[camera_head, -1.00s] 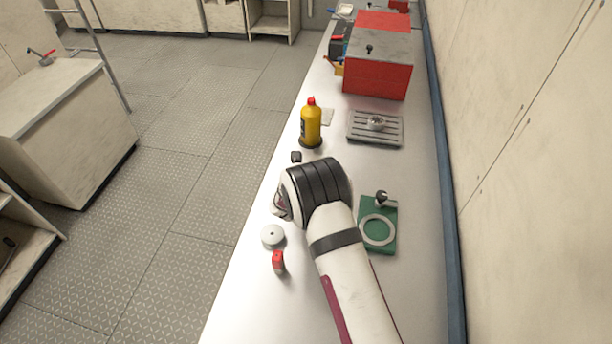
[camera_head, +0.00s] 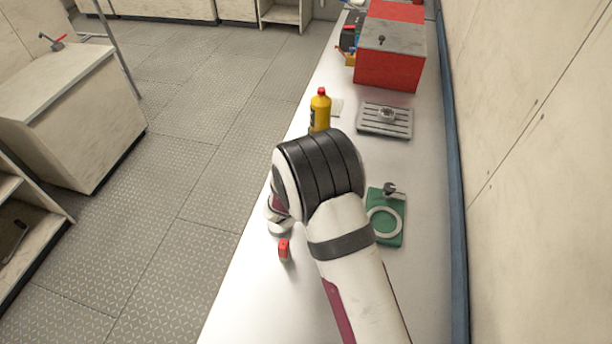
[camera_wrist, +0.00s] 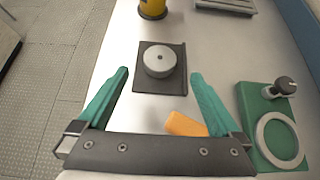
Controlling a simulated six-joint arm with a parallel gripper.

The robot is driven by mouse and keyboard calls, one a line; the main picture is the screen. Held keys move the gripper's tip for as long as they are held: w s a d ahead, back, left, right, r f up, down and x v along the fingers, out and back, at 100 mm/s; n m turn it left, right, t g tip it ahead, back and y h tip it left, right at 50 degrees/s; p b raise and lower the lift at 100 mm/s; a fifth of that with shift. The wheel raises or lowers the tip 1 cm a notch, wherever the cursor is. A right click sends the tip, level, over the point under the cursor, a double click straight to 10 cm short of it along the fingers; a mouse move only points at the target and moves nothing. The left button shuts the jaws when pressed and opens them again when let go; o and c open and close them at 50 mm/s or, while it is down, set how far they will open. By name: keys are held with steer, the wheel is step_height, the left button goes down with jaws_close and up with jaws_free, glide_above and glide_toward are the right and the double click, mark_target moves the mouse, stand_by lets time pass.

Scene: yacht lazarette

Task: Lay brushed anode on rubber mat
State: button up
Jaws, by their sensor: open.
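In the wrist view a grey round anode (camera_wrist: 160,60) with a dark centre hole lies flat on a dark square mat (camera_wrist: 152,88). My gripper (camera_wrist: 159,74) is open, with its green fingers spread either side of the anode's near side. I see nothing held between them. Whether the fingers touch the mat is unclear. In the head view my arm hides the gripper, this anode and the dark mat. I cannot tell whether the anode's surface is brushed.
A green plate (camera_wrist: 247,100) with a pale ring and a dark-knobbed part lies right. An orange object (camera_wrist: 186,124) is near my right finger.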

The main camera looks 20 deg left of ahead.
steer(key=s+d+r+m+g+h, duration=0.25)
steer(key=s+d+r+m, duration=0.2)
steer(key=d+m, duration=0.3)
steer(key=s+d+r+m+g+h, duration=0.1)
steer(key=s+d+r+m+h, duration=0.2)
steer(key=d+r+m, duration=0.45)
steer(key=s+d+r+m+g+h, duration=0.1)
steer(key=s+d+r+m+h, duration=0.3)
steer(key=d, duration=0.6)
steer(key=s+d+m+g+y, duration=0.3)
steer(key=s+d+m+g, duration=0.2)
steer(key=s+m, duration=0.55)
steer(key=s+a+m+g+y, duration=0.2)
steer(key=s+a+m+y, duration=0.6)
steer(key=s+a+m, duration=0.2)
steer(key=s+m, duration=0.2)
steer(key=s, duration=0.2)
steer(key=shift+r, duration=0.1)
